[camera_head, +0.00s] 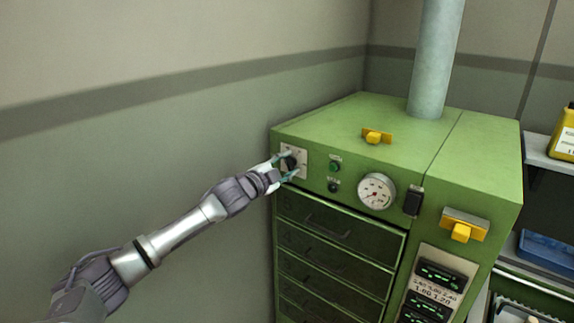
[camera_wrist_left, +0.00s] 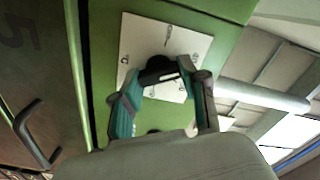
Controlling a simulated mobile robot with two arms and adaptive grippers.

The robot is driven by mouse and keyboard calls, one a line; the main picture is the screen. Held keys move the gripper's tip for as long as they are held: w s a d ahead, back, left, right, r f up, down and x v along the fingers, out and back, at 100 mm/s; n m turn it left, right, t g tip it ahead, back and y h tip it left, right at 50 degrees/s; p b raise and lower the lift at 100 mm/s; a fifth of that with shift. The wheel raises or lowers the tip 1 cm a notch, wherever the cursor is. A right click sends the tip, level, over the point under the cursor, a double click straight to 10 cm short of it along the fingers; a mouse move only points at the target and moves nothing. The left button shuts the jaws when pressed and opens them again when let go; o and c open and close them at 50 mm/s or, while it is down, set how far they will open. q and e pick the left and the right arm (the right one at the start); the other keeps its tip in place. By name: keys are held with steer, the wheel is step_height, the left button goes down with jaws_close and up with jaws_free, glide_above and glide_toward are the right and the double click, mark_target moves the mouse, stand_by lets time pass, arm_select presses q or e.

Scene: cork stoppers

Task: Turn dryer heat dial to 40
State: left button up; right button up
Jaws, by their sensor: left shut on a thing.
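The green dryer (camera_head: 395,135) stands in the corner. Its heat dial is a black knob on a pale square plate with marks, at the front face's upper left. In the left wrist view the dial (camera_wrist_left: 160,70) sits on the plate (camera_wrist_left: 143,34), with a white line on the knob. My left gripper (camera_head: 287,168) is shut on the dial, one finger on each side of it. It also shows in the left wrist view (camera_wrist_left: 163,97). The marks on the plate are too small to read, so the setting cannot be told. My right gripper is not in view.
A green button (camera_head: 335,167), a black switch (camera_head: 333,186) and a round gauge (camera_head: 377,191) are right of the dial. Drawers (camera_head: 338,231) lie below. Yellow handles (camera_head: 376,136) and a pipe (camera_head: 434,60) are on the dryer. A wall is at left.

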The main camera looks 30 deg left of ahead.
arm_select(q)
steer(key=shift+f, duration=0.1)
stand_by(0.3)
steer(key=o, duration=1.1)
steer(key=shift+o, duration=0.2)
steer(key=shift+s, duration=0.1)
steer(key=s, duration=1.1)
steer(key=shift+s+a, duration=0.4)
steer(key=shift+a, duration=0.05)
